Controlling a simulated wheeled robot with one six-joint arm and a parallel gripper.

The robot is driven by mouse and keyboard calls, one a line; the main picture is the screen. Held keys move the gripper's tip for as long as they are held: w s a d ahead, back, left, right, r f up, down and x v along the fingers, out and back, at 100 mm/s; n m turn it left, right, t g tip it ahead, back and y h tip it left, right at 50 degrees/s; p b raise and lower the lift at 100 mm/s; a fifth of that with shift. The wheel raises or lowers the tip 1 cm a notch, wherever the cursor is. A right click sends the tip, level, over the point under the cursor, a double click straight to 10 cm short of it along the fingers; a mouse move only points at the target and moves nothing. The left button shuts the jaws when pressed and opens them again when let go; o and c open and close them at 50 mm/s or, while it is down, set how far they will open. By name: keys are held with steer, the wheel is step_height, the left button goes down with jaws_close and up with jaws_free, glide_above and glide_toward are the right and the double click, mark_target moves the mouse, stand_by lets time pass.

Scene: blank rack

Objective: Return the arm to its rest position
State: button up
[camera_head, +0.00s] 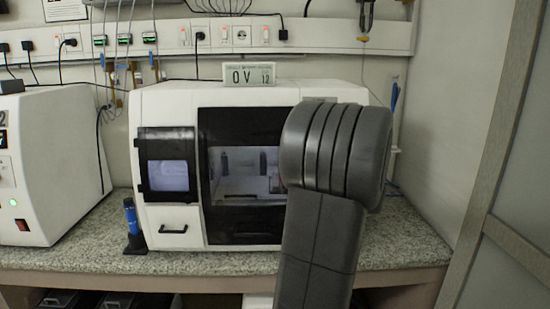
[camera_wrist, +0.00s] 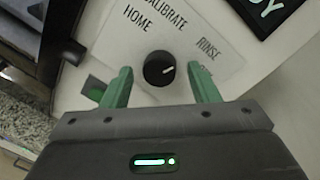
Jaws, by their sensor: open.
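My gripper (camera_wrist: 162,90) shows in the wrist view with its two green fingers apart and nothing between them. A black dial (camera_wrist: 159,70) on a white labelled panel (camera_wrist: 205,25) lies just beyond the fingertips, between them in the picture. I cannot tell whether the fingers touch the panel. The labels read HOME, CALIBRATE and RINSE, and another label is partly hidden by the right finger. In the head view my dark grey arm (camera_head: 325,210) rises in front of a white machine (camera_head: 165,105), and my gripper is hidden there.
The machine stands on a speckled counter (camera_head: 95,258) with a dark window and a small screen (camera_head: 168,175). Another white machine (camera_head: 55,150) is at far left. A door frame (camera_head: 490,160) closes the right side.

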steer(key=b+v, duration=0.1)
steer(key=v, duration=1.3)
steer(key=w+a+f+n+h+p, duration=0.1)
steer(key=w+f+n, duration=0.1)
steer(key=w+n, duration=1.1)
steer(key=shift+w+a+f+n+h+p, duration=0.3)
steer(key=shift+a+n, duration=0.05)
steer(key=shift+n, duration=0.55)
steer(key=shift+f, duration=0.15)
